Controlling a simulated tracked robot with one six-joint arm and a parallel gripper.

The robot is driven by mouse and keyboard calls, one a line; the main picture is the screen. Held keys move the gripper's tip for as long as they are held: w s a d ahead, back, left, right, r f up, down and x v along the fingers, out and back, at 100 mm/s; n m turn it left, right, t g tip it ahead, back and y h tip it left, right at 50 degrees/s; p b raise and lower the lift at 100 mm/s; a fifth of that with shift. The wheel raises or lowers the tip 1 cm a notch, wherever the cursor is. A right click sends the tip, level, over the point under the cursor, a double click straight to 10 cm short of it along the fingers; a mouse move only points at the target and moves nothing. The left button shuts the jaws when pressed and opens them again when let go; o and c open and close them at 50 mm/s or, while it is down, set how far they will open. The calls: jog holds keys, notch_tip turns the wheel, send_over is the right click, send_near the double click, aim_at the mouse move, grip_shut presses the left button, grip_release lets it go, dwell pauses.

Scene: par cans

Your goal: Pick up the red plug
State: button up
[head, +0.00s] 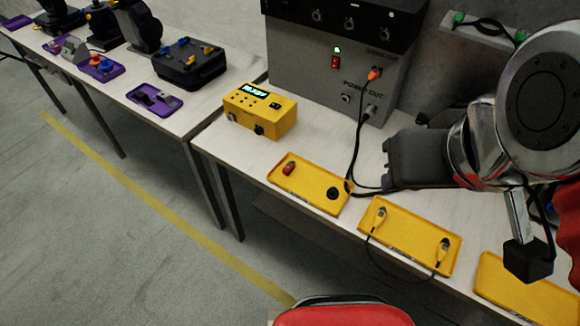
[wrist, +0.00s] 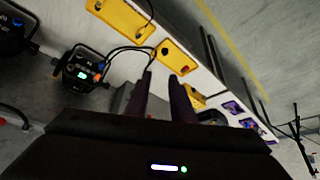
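The red plug (head: 289,168) lies in the left part of a yellow tray (head: 311,187) on the bench in the head view. A round black plug (head: 333,193) lies in the same tray, to its right.
A yellow tester box (head: 260,109) stands left behind the tray. A grey power cabinet (head: 340,70) with hanging black cables (head: 358,150) stands behind. A second yellow tray (head: 408,236) holds two yellow connectors. The bench's front edge is close to the trays.

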jog(key=shift+o, duration=0.3)
jog(key=shift+o, duration=0.5)
jog(key=shift+w+f, duration=0.1)
jog(key=shift+f, duration=0.05)
jog(key=x, duration=1.3)
jog(key=shift+f, duration=0.15)
